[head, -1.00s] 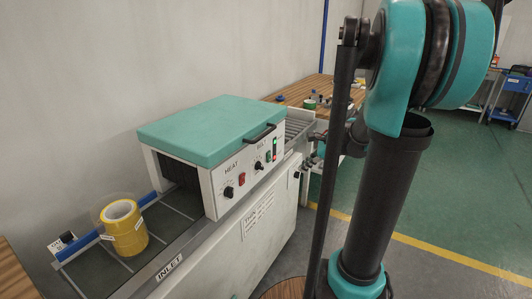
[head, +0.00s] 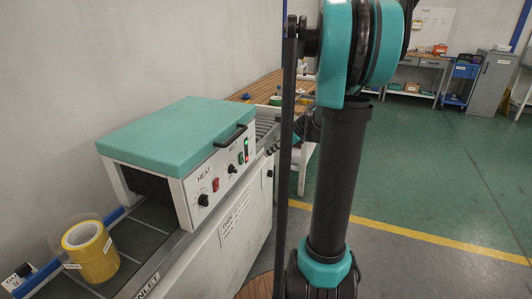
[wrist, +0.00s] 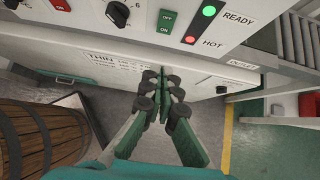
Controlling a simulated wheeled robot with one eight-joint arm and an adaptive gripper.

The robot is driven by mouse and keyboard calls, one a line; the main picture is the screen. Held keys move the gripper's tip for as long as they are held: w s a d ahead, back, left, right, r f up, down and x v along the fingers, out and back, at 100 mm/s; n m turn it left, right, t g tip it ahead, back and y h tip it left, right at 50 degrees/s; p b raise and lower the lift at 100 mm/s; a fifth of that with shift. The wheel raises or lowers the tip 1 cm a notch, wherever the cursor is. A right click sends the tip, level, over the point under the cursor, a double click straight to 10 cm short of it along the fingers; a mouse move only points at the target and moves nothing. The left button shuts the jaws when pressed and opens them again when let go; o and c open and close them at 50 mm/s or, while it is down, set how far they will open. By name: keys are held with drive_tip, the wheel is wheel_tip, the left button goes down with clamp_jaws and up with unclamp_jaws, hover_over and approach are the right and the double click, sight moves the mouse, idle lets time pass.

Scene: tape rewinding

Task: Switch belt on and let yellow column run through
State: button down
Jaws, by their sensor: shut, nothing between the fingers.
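The yellow column (head: 90,255), a stack of tape rolls, stands upright on the dark belt (head: 135,240) at the inlet, outside the teal-topped tunnel (head: 175,132). The green belt switch (head: 240,158) is on the machine's front panel, right of a black knob; it also shows in the wrist view (wrist: 165,22), marked OFF and ON. My gripper (wrist: 163,78) is shut and empty in the wrist view. It appears below the switch in that picture, in front of the white lower housing; contact cannot be told. In the head view my arm hides the gripper.
The red heat switch (head: 215,184) and heat knob (head: 203,200) sit left of the belt controls. The green READY light (wrist: 209,11) and red HOT light (wrist: 190,40) look lit. A wooden barrel (wrist: 42,140) stands at lower left of the wrist view. Open floor lies to the right.

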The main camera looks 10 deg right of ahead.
sight(242, 160)
drive_tip(key=shift+w+a+r+x, duration=0.2)
drive_tip(key=shift+a+r+x, duration=0.1)
drive_tip(key=shift+x, duration=1.45)
drive_tip(key=shift+w+a+r+x, duration=0.2)
drive_tip(key=shift+r+x, duration=0.1)
drive_tip(key=shift+x, duration=1.5)
drive_tip(key=shift+w+a+r+x, duration=0.2)
drive_tip(key=shift+a+r+x, duration=0.1)
drive_tip(key=shift+x, duration=1.45)
drive_tip(key=shift+w+a+f, duration=0.15)
drive_tip(key=shift+a, duration=0.05)
drive_tip(key=shift+r, duration=0.85)
